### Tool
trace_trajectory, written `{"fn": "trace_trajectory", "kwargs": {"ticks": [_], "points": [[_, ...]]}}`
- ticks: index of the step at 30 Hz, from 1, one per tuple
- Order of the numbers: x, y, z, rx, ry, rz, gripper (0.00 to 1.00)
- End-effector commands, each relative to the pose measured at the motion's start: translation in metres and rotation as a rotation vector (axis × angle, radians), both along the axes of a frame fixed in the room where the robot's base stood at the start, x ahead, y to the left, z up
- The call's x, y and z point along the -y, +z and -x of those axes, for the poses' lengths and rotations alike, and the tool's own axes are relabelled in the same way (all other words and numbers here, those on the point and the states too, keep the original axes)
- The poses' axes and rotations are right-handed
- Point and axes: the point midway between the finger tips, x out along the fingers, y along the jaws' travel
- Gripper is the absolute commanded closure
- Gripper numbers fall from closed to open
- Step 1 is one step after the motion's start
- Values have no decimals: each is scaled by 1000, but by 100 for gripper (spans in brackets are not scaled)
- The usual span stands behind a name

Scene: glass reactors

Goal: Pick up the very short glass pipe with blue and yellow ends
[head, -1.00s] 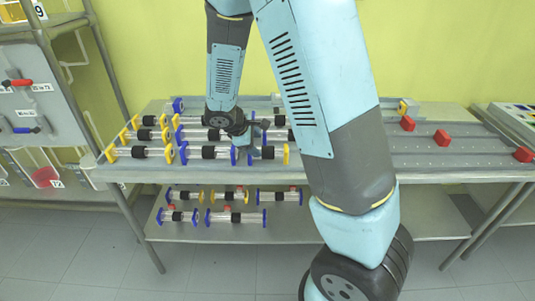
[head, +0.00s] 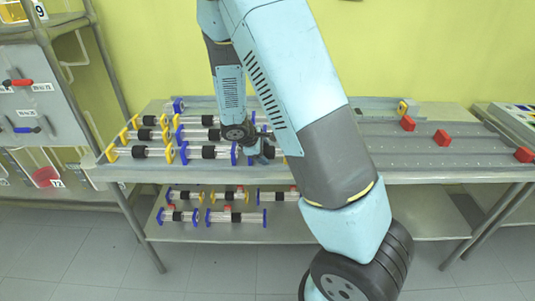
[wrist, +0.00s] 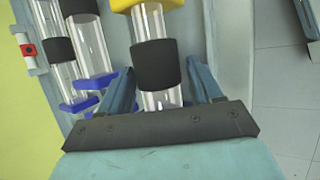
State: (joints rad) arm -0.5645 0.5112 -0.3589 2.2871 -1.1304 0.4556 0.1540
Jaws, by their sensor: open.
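The short glass pipe (wrist: 156,64) has a black sleeve round its middle and a yellow end at the top of the wrist view. In the head view my gripper (head: 256,149) is low over the front row of the table, and my arm hides much of this pipe.
Other glass pipes (head: 208,152) with blue or yellow ends lie close on the left, in rows on the table. More pipes (head: 236,217) lie on the shelf below. Red blocks (head: 442,137) stand on the right part of the table, which is otherwise mostly clear.

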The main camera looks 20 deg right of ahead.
Motion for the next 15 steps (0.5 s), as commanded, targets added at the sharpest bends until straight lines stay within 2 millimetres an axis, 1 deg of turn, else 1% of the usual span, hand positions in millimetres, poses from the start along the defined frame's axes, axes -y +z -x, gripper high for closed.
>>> {"fn": "trace_trajectory", "kwargs": {"ticks": [3,15], "points": [[0,0,0,0,0,0,37],[0,0,0,-1,0,0,75]]}}
